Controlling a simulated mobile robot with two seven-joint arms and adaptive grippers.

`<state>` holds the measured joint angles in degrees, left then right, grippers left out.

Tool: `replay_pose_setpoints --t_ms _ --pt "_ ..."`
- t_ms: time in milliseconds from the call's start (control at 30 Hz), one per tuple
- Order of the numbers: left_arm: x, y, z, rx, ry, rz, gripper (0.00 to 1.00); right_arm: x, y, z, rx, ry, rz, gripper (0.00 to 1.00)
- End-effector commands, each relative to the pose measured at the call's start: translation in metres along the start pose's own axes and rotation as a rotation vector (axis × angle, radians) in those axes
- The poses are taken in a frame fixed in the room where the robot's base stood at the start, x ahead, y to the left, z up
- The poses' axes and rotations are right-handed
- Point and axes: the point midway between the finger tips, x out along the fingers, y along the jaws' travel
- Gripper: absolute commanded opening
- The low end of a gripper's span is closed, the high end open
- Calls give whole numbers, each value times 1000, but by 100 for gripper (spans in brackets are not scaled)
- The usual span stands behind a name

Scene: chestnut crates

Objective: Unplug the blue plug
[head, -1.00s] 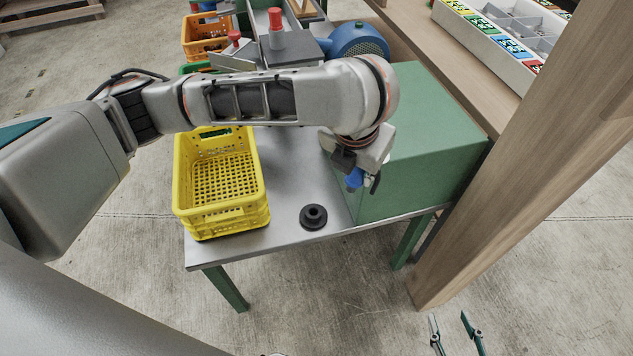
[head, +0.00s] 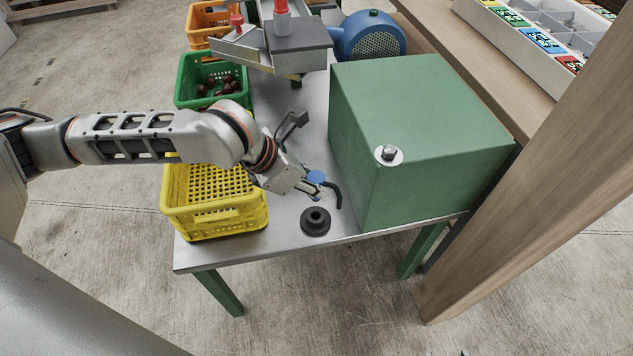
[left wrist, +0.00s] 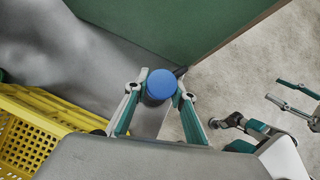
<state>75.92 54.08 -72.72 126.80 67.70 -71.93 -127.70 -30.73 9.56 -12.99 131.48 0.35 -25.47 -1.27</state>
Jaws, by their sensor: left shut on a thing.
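My left gripper (head: 312,190) is shut on the blue plug (head: 315,177), above the grey table beside the green box. In the left wrist view the plug (left wrist: 161,84) shows as a round blue cap between the two fingertips. A short black curved piece (head: 336,195) shows beside the plug. A white round plate with a grey middle, which looks like a socket (head: 388,154), is at the near left corner of the green box (head: 430,105); the plug is apart from it. My right gripper (left wrist: 250,110) shows in the left wrist view, its fingers apart and empty.
A black flanged ring (head: 316,221) lies on the table (head: 270,250) just below the plug. A yellow crate (head: 215,222) stands left, partly behind my arm. A green crate (head: 185,95) with chestnuts is behind it. A wooden post (head: 510,215) stands right.

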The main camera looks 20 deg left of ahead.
Motion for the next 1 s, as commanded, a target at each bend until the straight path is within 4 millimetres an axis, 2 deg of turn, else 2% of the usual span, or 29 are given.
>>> replay_pose_setpoints --t_ms 267,300,500,767,1000 --pt "-8 0 6 5 -7 7 0 -3 6 -4 -12 0 10 40" --pt "-7 0 5 6 -7 7 0 -3 6 2 -14 -12 10 40" --pt "15 -1 -12 0 4 0 0 -1 1 6 -4 -13 2 40" --pt "33 -1 -25 0 3 0 0 1 -3 7 5 -10 -5 40" --pt "42 -1 -32 0 1 1 0 2 -7 -10 20 27 -11 40"
